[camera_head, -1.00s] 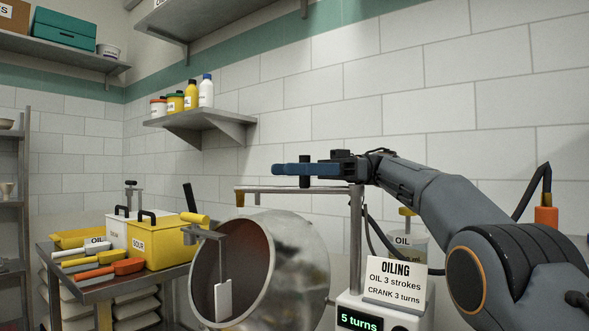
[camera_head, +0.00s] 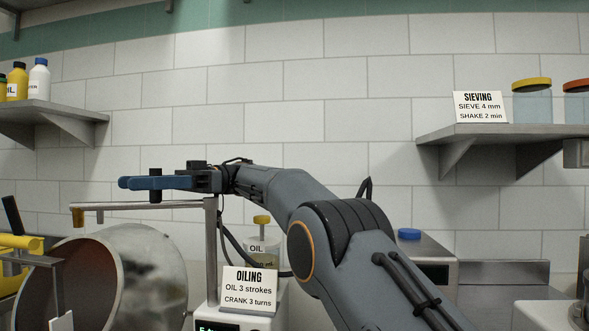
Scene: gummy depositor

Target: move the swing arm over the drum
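The swing arm (camera_head: 130,206) is a thin metal bar on an upright post (camera_head: 211,250), with a brass-coloured tip (camera_head: 77,217) at its left end. It reaches left, its tip above the open mouth of the metal drum (camera_head: 150,275) in this view. A black upright knob (camera_head: 155,198) stands on the bar. My gripper (camera_head: 140,183), with blue fingers, is level at the knob, which shows above and below the fingers. The fingers overlap side-on, so I cannot tell whether they press on it.
An oiling sign (camera_head: 249,290) stands on the white unit below the post, with an oil bottle (camera_head: 262,250) behind. Wall shelves hang at left (camera_head: 45,112) and right (camera_head: 510,132). A grey box with a blue cap (camera_head: 409,234) stands at right.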

